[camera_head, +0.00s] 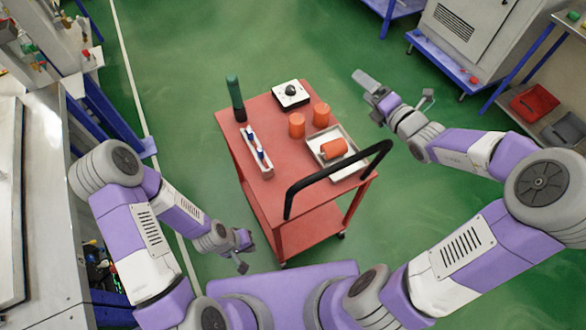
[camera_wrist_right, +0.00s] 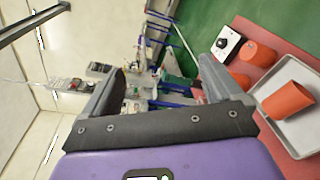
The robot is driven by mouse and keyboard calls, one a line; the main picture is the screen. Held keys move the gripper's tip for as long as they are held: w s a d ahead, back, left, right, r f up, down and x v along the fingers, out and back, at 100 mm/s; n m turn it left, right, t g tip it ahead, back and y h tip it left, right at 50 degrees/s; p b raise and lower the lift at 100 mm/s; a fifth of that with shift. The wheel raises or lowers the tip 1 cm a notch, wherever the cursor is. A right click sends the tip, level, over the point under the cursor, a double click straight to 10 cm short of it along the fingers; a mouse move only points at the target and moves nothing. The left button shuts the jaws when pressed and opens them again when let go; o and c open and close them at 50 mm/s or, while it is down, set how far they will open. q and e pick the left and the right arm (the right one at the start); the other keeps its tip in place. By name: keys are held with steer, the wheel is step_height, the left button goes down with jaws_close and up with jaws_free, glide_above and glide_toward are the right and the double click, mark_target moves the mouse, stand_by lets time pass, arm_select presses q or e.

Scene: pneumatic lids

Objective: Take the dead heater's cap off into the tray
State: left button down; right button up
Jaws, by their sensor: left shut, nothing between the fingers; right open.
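Two orange cylinders, (camera_head: 297,126) and (camera_head: 321,115), stand upright on the red cart; which heater is dead cannot be told. A third orange cylinder (camera_head: 334,148) lies on its side in the pale tray (camera_head: 348,172). The right wrist view also shows the lying cylinder (camera_wrist_right: 290,103) and the tray (camera_wrist_right: 307,134). My right gripper (camera_head: 396,86) is open and empty, right of the cart and apart from everything on it; its fingers frame the wrist view (camera_wrist_right: 160,66). My left gripper (camera_head: 243,257) is shut and empty, low beside the cart's left front side.
The red cart (camera_head: 275,180) has a black handle (camera_head: 340,177) along its near right side.

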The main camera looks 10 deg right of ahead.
steer(key=p+v, duration=0.1)
steer(key=v, duration=0.6)
steer(key=shift+s, duration=0.15)
